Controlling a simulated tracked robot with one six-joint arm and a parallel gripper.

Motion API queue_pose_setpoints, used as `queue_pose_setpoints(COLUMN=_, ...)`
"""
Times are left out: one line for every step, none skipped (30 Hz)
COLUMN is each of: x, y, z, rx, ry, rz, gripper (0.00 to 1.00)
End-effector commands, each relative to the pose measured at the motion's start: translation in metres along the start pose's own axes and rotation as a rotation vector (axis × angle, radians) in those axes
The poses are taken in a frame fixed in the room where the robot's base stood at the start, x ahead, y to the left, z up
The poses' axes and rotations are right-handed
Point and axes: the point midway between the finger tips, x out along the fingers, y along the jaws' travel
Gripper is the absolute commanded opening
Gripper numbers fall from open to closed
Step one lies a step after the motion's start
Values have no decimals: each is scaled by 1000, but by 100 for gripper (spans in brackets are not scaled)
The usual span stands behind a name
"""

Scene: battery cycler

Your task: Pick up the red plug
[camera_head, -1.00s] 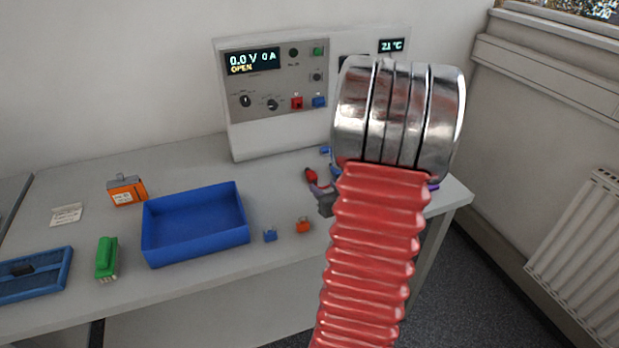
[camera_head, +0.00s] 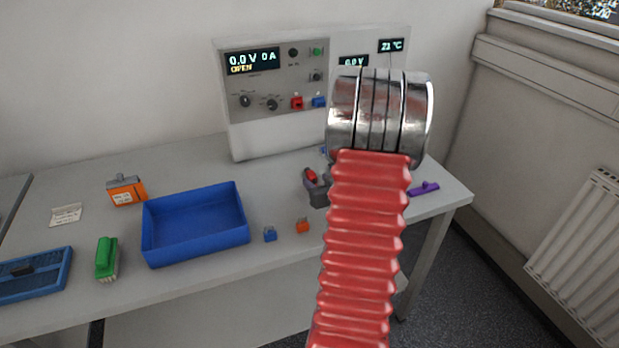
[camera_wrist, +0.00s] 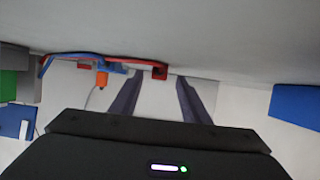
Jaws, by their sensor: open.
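The red plug (camera_head: 311,175) lies on the bench just left of my arm in the head view. In the wrist view the red plug (camera_wrist: 159,72) sits at the end of a red lead, in the gap between my two dark fingers. My gripper (camera_wrist: 159,82) is open, with one finger on each side of the plug in that view; I cannot tell whether either finger touches it. In the head view my gripper (camera_head: 318,190) shows only in part, close by the plug, and the rest is hidden behind my arm.
A blue tray (camera_head: 195,258) stands left of my gripper. Small blue (camera_head: 270,234) and orange (camera_head: 303,226) blocks lie nearby. The cycler (camera_head: 262,140) stands behind. A purple piece (camera_head: 424,188) lies near the right bench edge. A blue lead (camera_wrist: 85,56) runs beside the red one.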

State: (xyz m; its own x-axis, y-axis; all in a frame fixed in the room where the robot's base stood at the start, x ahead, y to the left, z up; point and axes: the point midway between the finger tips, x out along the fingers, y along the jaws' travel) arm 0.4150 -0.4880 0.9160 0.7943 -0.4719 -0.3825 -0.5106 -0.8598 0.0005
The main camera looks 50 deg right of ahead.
Motion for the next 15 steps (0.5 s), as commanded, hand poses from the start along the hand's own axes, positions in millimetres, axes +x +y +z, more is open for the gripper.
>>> queue_pose_setpoints(x=7, y=0, z=0, rx=0, ry=-1, rz=-1, gripper=42)
queue_pose_setpoints(x=11, y=0, z=1, rx=1, ry=-1, rz=-1, gripper=42)
queue_pose_setpoints(x=16, y=0, z=1, rx=1, ry=-1, rz=0, gripper=42)
queue_pose_setpoints(x=19, y=0, z=0, rx=0, ry=-1, rz=0, gripper=42)
queue_pose_setpoints(x=21, y=0, z=0, rx=0, ry=-1, rz=-1, gripper=42)
queue_pose_setpoints(x=24, y=0, z=1, rx=0, ry=-2, rz=-1, gripper=42)
queue_pose_setpoints(x=25, y=0, z=1, rx=0, ry=-2, rz=-1, gripper=42)
queue_pose_setpoints(x=26, y=0, z=1, rx=0, ry=-2, rz=-1, gripper=42)
queue_pose_setpoints(x=27, y=0, z=0, rx=0, ry=-2, rz=0, gripper=42)
queue_pose_setpoints(x=27, y=0, z=0, rx=0, ry=-1, rz=0, gripper=42)
queue_pose_setpoints(x=27, y=0, z=0, rx=0, ry=-1, rz=0, gripper=42)
queue_pose_setpoints(x=27, y=0, z=0, rx=0, ry=-1, rz=0, gripper=42)
queue_pose_setpoints(x=27, y=0, z=0, rx=0, ry=-1, rz=0, gripper=42)
queue_pose_setpoints(x=27, y=0, z=0, rx=0, ry=-1, rz=0, gripper=42)
queue_pose_setpoints(x=27, y=0, z=0, rx=0, ry=-1, rz=0, gripper=42)
